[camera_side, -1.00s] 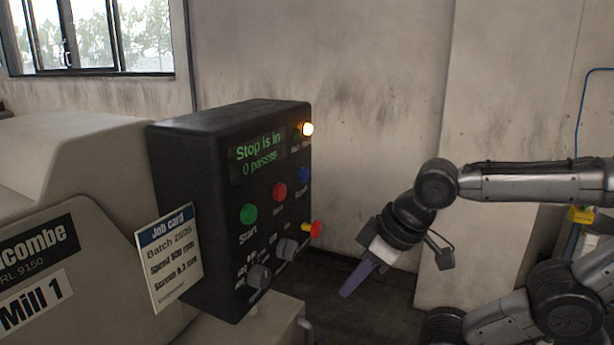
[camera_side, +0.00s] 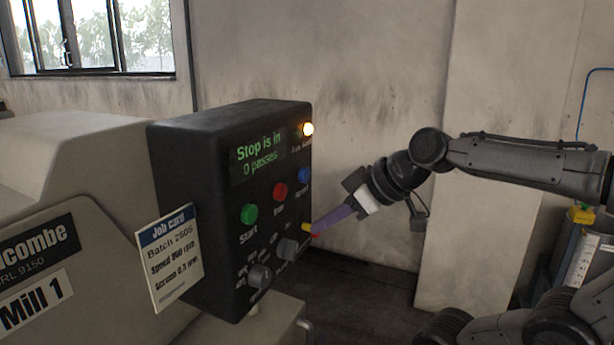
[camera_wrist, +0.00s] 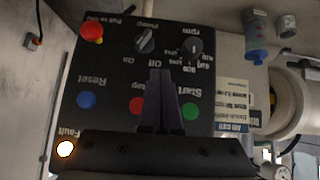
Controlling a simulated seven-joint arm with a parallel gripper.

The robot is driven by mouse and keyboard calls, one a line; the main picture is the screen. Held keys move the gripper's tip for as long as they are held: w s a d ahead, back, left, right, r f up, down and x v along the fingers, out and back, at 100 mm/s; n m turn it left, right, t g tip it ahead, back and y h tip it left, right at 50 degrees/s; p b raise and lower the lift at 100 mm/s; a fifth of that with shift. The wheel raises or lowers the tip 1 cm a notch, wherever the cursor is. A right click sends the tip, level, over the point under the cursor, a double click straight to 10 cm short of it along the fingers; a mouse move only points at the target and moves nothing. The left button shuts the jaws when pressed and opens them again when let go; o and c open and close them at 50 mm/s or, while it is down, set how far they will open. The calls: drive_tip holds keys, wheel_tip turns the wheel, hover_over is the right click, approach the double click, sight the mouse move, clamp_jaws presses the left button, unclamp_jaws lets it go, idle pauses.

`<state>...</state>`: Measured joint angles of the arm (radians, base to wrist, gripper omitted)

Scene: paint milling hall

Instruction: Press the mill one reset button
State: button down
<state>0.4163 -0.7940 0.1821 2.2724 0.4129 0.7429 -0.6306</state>
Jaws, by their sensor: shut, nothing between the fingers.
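The blue Reset button (camera_side: 304,174) is on the dark control box (camera_side: 215,115) of Mill 1, below the lit lamp. In the wrist view the blue button (camera_wrist: 86,100) is left of my fingers, upside down, uncovered and apart from them. My gripper (camera_side: 317,229) has long purple fingers, shut and empty, pointing at the panel. In the side view the tips overlap the red knob with a yellow collar (camera_side: 305,227). In the wrist view that red knob (camera_wrist: 92,30) is well left of my gripper (camera_wrist: 160,72). Contact with the panel cannot be told.
Red (camera_wrist: 136,105) and green (camera_wrist: 190,111) buttons flank my fingers, with rotary knobs (camera_wrist: 145,40) beyond. The Fault lamp (camera_wrist: 65,149) glows. The display (camera_side: 258,154) reads "Stop is in 0 passes". A job card (camera_side: 170,258) hangs beside the box.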

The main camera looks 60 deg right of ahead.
sight(305, 175)
drive_tip(key=s+d+r+m+h, duration=0.1)
drive_tip(key=d+m+h, duration=0.1)
drive_tip(key=d, duration=0.4)
drive_tip(key=s+d+r+m+h, duration=0.2)
drive_tip(key=d+m+h, duration=0.1)
drive_tip(key=d, duration=0.3)
drive_tip(key=shift+d+r+m, duration=0.15)
drive_tip(key=shift+d+m, duration=0.25)
drive_tip(key=shift+m, duration=0.2)
drive_tip(key=w, duration=0.8)
drive_tip(key=shift+w, duration=0.4)
drive_tip(key=shift+w, duration=0.1)
idle(1.2)
drive_tip(key=shift+w, duration=0.35)
